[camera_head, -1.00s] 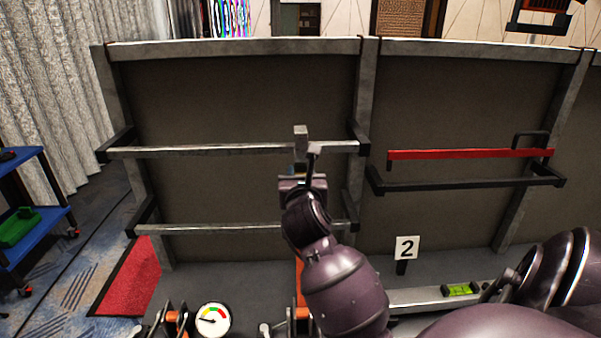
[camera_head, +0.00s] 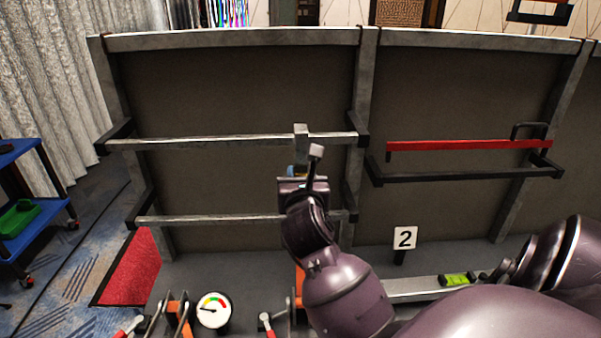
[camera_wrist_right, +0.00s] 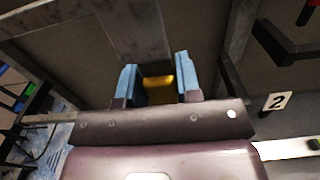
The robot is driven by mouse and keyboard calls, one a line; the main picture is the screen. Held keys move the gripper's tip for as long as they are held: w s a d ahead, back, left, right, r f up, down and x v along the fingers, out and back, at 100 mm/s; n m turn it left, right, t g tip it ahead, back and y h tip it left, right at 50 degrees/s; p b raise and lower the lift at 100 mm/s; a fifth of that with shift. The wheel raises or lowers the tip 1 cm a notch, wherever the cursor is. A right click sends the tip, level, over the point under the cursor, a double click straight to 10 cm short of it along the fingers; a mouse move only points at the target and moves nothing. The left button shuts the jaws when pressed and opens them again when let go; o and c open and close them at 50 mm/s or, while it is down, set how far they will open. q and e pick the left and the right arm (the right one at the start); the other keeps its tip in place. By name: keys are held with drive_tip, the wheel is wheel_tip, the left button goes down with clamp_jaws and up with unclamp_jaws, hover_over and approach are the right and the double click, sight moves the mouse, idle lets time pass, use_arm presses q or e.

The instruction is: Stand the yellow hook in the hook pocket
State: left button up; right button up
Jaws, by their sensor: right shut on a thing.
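My right gripper (camera_head: 297,171) is in front of the left wall panel, a little below the upper grey rail. Its blue fingers (camera_wrist_right: 159,84) are shut on a yellow piece, the yellow hook (camera_wrist_right: 159,88), in the right wrist view. Only a short block-like part of the hook shows between the fingers; the rest is hidden. In the head view the hand hides most of it. I cannot make out the hook pocket. My left gripper is not in view.
The upper rail (camera_head: 220,141) and lower rail (camera_head: 225,220) cross the left panel. A grey block (camera_head: 300,130) shows at the upper rail. A red bar (camera_head: 450,145) is on the right panel. A gauge (camera_head: 213,311) and number sign (camera_head: 405,238) stand below.

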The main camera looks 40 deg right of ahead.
drive_tip(key=shift+v, duration=1.2)
